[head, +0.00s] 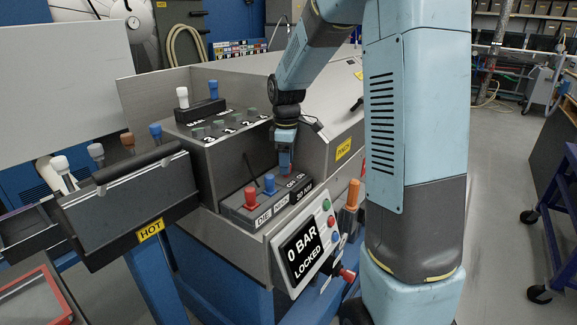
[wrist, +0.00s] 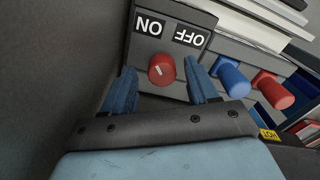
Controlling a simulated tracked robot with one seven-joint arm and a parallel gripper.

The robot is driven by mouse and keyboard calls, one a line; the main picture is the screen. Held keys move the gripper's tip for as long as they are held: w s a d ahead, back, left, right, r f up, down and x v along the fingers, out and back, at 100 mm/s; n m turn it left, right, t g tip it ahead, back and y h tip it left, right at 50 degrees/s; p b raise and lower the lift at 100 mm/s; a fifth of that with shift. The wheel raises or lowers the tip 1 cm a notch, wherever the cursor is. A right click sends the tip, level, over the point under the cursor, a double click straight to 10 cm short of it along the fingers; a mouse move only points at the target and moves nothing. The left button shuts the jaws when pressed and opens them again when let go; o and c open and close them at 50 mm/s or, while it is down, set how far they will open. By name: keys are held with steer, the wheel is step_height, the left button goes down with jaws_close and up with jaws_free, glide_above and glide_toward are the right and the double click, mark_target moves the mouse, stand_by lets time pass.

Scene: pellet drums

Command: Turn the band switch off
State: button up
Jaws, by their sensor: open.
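The band switch is a round red knob (wrist: 161,69) with a short white mark, on a dark box whose labels read ON and OFF, upside down in the wrist view. I cannot tell for sure which label the mark points to. My gripper (wrist: 161,80) is open, its two blue fingers on either side of the knob, with gaps visible. In the head view, my gripper (head: 285,166) points down at the far end of the row of knobs on the die box, and hides the switch there.
Beside the switch stand a blue knob (wrist: 231,78) and another red knob (wrist: 272,89), labelled NECK and DIE in the head view. A screen (head: 301,249) below reads 0 BAR LOCKED. A grey HOT drawer (head: 125,205) juts out on the left.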

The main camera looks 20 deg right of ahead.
steer(key=shift+f, duration=0.95)
steer(key=shift+c, duration=0.4)
steer(key=c, duration=0.9)
steer(key=shift+d, duration=0.2)
steer(key=shift+c, duration=0.4)
steer(key=shift+a, duration=0.15)
